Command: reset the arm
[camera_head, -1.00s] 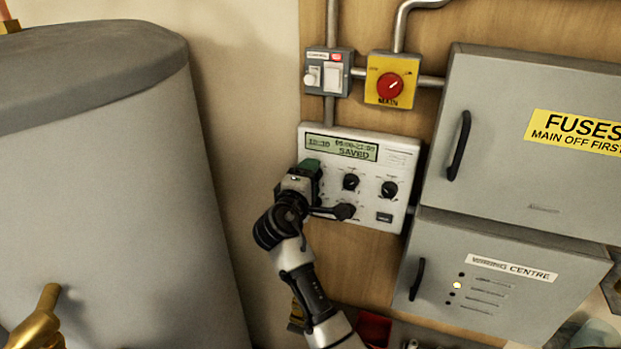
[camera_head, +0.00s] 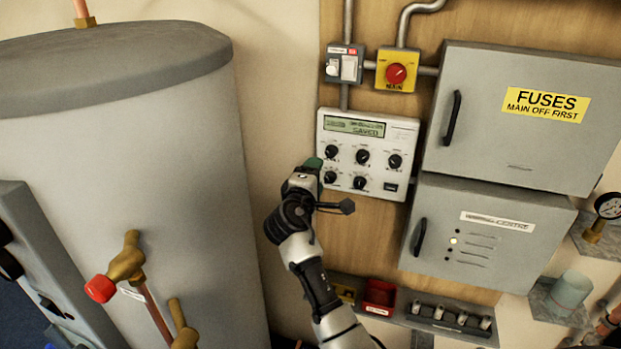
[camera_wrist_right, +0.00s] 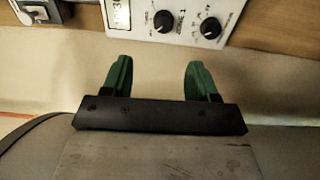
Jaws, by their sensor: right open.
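My right arm comes up from the bottom of the head view, with its green-tipped gripper (camera_head: 313,164) at the lower left edge of the white controller (camera_head: 400,133). Whether it touches the controller cannot be told. In the right wrist view the two green fingers (camera_wrist_right: 159,78) stand wide apart with nothing between them. The controller has several black knobs and a display (camera_head: 354,126) that reads SAVED. Part of its lower left edge is hidden by my gripper. My left gripper is out of view.
A large grey tank (camera_head: 120,130) stands at left, with a red-capped brass valve (camera_head: 124,262) in front. A yellow main switch (camera_head: 396,73), a fuse cabinet (camera_head: 530,150) and a wiring-centre cabinet (camera_head: 490,250) are on the board.

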